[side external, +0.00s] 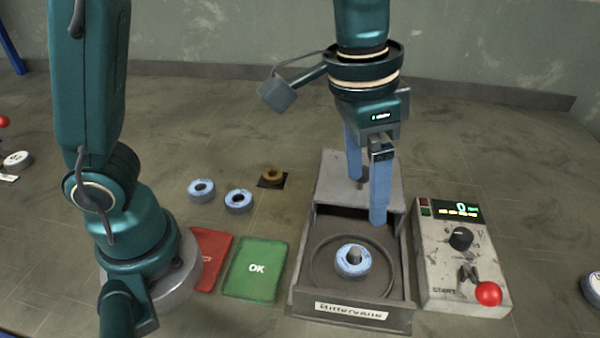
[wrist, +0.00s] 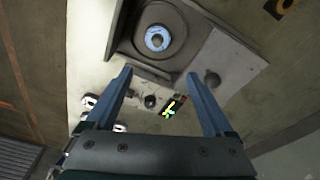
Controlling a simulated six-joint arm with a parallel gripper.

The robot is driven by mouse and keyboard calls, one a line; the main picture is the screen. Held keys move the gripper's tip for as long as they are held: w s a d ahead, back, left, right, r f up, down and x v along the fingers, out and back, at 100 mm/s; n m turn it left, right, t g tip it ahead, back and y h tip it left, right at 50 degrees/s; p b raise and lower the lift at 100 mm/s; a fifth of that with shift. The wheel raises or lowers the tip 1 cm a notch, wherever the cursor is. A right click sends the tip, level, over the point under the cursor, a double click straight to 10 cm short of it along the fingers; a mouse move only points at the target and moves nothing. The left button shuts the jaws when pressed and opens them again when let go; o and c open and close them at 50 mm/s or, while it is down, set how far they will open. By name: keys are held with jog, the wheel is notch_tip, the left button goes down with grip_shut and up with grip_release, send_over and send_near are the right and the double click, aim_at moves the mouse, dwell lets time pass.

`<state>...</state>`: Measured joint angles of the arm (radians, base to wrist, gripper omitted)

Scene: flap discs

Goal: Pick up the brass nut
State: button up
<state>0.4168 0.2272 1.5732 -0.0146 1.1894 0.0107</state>
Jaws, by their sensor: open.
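The brass nut (side external: 271,176) looks like a small brown-gold ring lying on a dark square pad, left of the grey machine in the side view. It also shows, partly cut off, at the top right corner of the wrist view (wrist: 282,5). My gripper (side external: 366,200) is open and empty above the machine's back housing, to the right of the nut and apart from it. In the wrist view its two blue fingers (wrist: 157,78) are spread wide, with nothing held between them.
The grey machine (side external: 298,290) holds a blue disc (side external: 350,268) around a grey post. Two blue discs (side external: 201,190) (side external: 238,201) lie near the nut. A green OK mat (side external: 255,285) and red mat (side external: 208,250) lie in front. A control box (side external: 435,265) with a red-ball lever stands right.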

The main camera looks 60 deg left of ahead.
jog(key=w+a+m+g, duration=0.1)
jog(key=a+m+g, duration=0.1)
jog(key=a+m, duration=2.8)
jog(key=d+f+m, duration=0.1)
jog(key=f, duration=0.2)
jog(key=d+f+m, duration=0.2)
jog(key=f, duration=0.1)
jog(key=d+f+m, duration=0.1)
jog(key=f, duration=0.3)
jog(key=shift+d+m+y, duration=0.3)
jog(key=shift+d+y, duration=0.05)
jog(key=shift+y, duration=0.05)
jog(key=shift+f, duration=2.75)
grip_shut()
